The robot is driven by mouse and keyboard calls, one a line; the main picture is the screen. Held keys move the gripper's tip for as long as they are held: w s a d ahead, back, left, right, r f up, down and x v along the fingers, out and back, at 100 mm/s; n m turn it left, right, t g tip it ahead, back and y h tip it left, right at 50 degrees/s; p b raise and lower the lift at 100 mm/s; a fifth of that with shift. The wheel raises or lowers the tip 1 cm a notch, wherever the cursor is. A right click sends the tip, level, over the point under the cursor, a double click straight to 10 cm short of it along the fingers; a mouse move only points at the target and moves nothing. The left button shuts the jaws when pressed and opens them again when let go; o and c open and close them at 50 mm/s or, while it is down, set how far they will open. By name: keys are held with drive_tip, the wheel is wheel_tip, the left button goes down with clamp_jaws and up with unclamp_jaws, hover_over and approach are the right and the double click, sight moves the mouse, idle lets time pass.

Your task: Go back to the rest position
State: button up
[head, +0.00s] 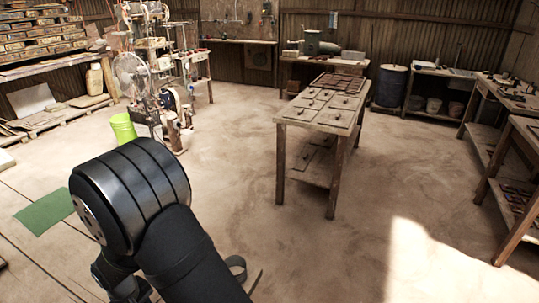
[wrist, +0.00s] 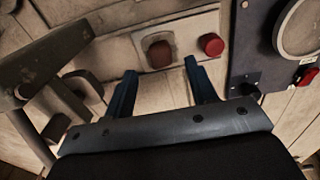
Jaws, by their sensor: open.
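In the wrist view my gripper (wrist: 162,88) is open, with its two blue fingers apart and nothing between them. Beyond the fingers is a pale, worn panel (wrist: 120,50) with a dark red square part (wrist: 158,52) and a round red button (wrist: 211,44). The square part lies beyond the gap between the fingers; the button lies past the right fingertip. I cannot tell whether the fingers touch the panel. In the head view my dark arm fills the lower left, and the gripper is not visible there.
A dark metal lever or bracket (wrist: 45,65) is close on the left in the wrist view. A dark box with a gauge (wrist: 302,28) is on the right. Open floor lies between.

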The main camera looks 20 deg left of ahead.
wheel_tip(320, 180, up, 7)
wheel_tip(320, 180, down, 11)
drive_tip(key=shift+f, duration=0.2)
drive_tip(key=shift+a+r, duration=0.1)
drive_tip(key=shift+r, duration=0.25)
wheel_tip(320, 180, up, 10)
drive_tip(key=a+f, duration=0.3)
drive_tip(key=a, duration=0.7)
drive_tip(key=f, duration=0.9)
drive_tip(key=shift+w+a+f, duration=0.2)
drive_tip(key=shift+w+a, duration=0.15)
drive_tip(key=shift+w, duration=0.05)
drive_tip(key=shift+a+r, duration=0.1)
drive_tip(key=shift+r, duration=0.05)
drive_tip(key=shift+w+r, duration=0.2)
drive_tip(key=shift+r, duration=1.95)
